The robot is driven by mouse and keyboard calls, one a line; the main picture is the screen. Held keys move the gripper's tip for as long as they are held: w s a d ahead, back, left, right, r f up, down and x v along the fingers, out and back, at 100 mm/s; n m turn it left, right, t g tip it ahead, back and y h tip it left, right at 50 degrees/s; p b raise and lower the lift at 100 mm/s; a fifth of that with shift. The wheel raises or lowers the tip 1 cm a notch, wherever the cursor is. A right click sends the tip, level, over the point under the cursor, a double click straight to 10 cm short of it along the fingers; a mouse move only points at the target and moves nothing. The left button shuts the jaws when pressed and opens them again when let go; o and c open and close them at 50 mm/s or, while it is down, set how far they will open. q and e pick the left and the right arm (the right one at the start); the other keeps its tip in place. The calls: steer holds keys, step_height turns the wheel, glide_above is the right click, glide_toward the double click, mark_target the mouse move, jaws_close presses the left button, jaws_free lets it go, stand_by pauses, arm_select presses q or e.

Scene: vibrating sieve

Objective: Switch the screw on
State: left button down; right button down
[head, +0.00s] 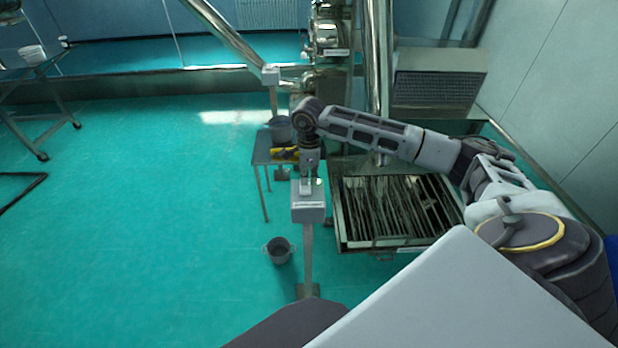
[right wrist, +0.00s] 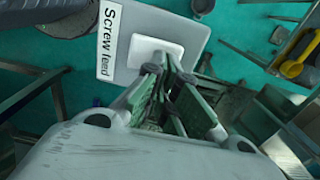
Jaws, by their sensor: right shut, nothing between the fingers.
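The screw feed switch box (head: 308,213) is a grey box on a slim post standing on the floor. In the right wrist view its grey face (right wrist: 190,28) carries a label reading "Screw feed" (right wrist: 108,40) and a white switch plate (right wrist: 150,52). My right gripper (head: 308,187) is shut and empty, directly at the top of the box. In the wrist view its fingertips (right wrist: 168,73) overlap the lower edge of the white plate. I cannot tell whether they touch it, and they hide part of it. My left gripper is not in view.
A metal sieve tray (head: 390,212) stands right of the post. A small table (head: 262,150) with a bucket and yellow scoop (head: 284,155) is behind. A grey pot (head: 279,251) sits on the floor left of the post. Another post-mounted box (head: 270,75) stands farther back. The left floor is mostly clear.

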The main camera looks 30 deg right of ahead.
mark_target(309, 183)
steer(key=shift+r, duration=0.15)
steer(key=shift+w+d+r+p, duration=0.15)
steer(key=shift+r+p, duration=0.3)
steer(key=shift+r, duration=0.45)
steer(key=shift+w+d+r+p, duration=0.15)
steer(key=shift+r+p, duration=0.25)
steer(key=shift+r, duration=0.6)
step_height(309, 183, up, 10)
steer(key=w+b, duration=0.1)
steer(key=b, duration=0.1)
steer(key=shift+w+d+f, duration=0.15)
steer(key=shift+w+d, duration=0.25)
